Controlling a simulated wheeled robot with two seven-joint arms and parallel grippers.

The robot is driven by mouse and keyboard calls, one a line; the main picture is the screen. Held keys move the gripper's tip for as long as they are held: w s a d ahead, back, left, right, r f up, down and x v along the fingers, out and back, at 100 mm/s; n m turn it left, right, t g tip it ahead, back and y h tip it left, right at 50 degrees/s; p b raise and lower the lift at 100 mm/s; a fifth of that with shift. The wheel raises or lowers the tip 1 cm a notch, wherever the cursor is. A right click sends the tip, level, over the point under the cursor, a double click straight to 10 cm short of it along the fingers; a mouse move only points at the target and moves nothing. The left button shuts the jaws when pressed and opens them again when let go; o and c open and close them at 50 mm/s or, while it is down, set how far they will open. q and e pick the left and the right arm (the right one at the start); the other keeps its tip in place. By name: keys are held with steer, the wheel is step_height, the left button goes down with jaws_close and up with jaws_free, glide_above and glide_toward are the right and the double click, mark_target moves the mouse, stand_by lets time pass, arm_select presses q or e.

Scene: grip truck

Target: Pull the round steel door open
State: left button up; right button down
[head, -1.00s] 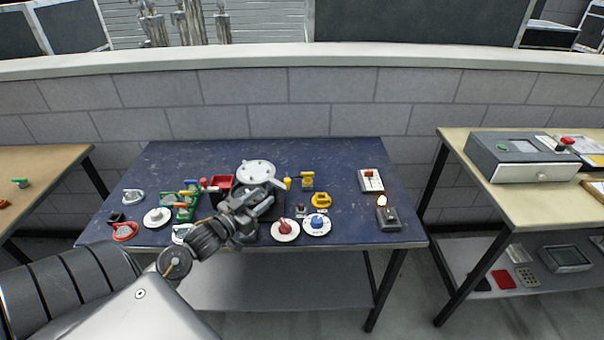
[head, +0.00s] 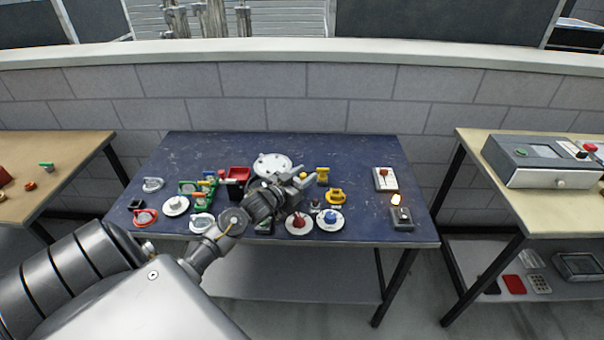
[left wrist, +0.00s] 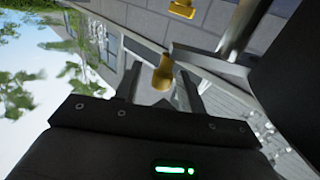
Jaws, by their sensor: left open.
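The round steel door (head: 272,162) is a pale disc with small dark spots around its rim, at the middle back of the blue table. My left gripper (head: 303,178) is open at the disc's right front side, and its wrist hides the disc's lower part. In the left wrist view, a brass-yellow knob (left wrist: 163,72) shows between the two spread fingers of the gripper (left wrist: 160,90). Whether the fingers touch it cannot be told. A grey steel edge (left wrist: 212,60) lies just to its right. My right gripper is not in view.
The blue table (head: 350,155) holds a yellow handle (head: 336,195), red (head: 299,221) and blue (head: 331,217) knobs on white discs, a lit lamp box (head: 401,216) and a switch panel (head: 385,179). Red and green parts crowd the left. The back right is clear.

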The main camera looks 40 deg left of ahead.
arm_select(q)
steer(key=shift+c, duration=0.2)
jaws_close()
steer(key=shift+a+h, duration=0.1)
steer(key=shift+h, duration=0.2)
steer(key=m+h, duration=0.1)
steer(key=s+m+h, duration=0.1)
steer(key=shift+a+g+h+b, duration=0.1)
steer(key=shift+g+h+b, duration=0.2)
steer(key=shift+h, duration=0.1)
steer(key=shift+s+m+h, duration=0.2)
steer(key=shift+m+h, duration=0.3)
steer(key=shift+h, duration=0.2)
steer(key=shift+o, duration=0.2)
jaws_free()
